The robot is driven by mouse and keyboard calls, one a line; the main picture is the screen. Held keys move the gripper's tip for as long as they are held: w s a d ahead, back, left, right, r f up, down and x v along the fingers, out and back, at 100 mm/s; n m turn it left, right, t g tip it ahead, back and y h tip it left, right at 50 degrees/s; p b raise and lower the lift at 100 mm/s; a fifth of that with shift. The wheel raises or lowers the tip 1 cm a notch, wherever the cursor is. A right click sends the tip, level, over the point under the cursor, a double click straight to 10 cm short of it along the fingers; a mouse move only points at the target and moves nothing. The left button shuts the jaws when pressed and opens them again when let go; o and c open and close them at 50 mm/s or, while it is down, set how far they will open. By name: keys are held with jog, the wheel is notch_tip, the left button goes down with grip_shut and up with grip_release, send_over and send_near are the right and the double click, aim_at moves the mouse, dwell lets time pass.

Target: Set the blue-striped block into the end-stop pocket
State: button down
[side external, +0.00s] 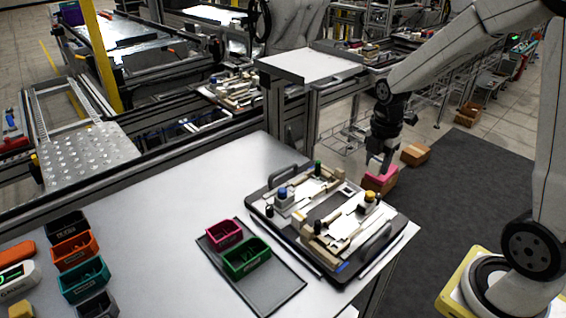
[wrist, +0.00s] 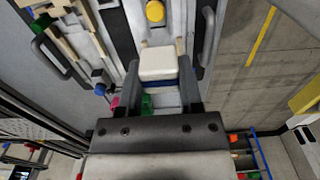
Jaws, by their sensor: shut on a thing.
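My gripper (wrist: 158,82) is shut on a cream-white block (wrist: 158,62) with a dark blue stripe, seen between the two fingers in the wrist view. In the side view, my gripper (side external: 379,165) points down beyond the far right edge of the pallet fixture (side external: 258,207); the block cannot be made out clearly there. The fixture carries pale rails and plates, a blue knob (side external: 282,193), a yellow knob (side external: 370,197) and a green knob (side external: 317,165). The held block looks apart from the fixture's rails. I cannot tell which gap is the end-stop pocket.
The fixture has raised dark handles (side external: 376,243) at its ends. A grey tray (side external: 270,295) with pink (side external: 224,234) and green (side external: 246,257) bins lies beside it. Several bins line the table's left. The table's middle (side external: 150,200) is clear. Cardboard boxes (side external: 416,154) stand on the floor.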

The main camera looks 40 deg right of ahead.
jog(key=w+f, duration=0.3)
jog(key=w, duration=1.3)
jog(key=shift+w, duration=0.3)
jog(key=shift+d+f, duration=0.1)
jog(key=shift+f, duration=0.15)
jog(key=shift+f, duration=3.65)
jog(key=shift+f, duration=0.3)
jog(key=shift+c, duration=0.9)
grip_release()
jog(key=shift+r, duration=0.1)
notch_tip(320, 180, up, 8)
jog(key=shift+f, duration=0.2)
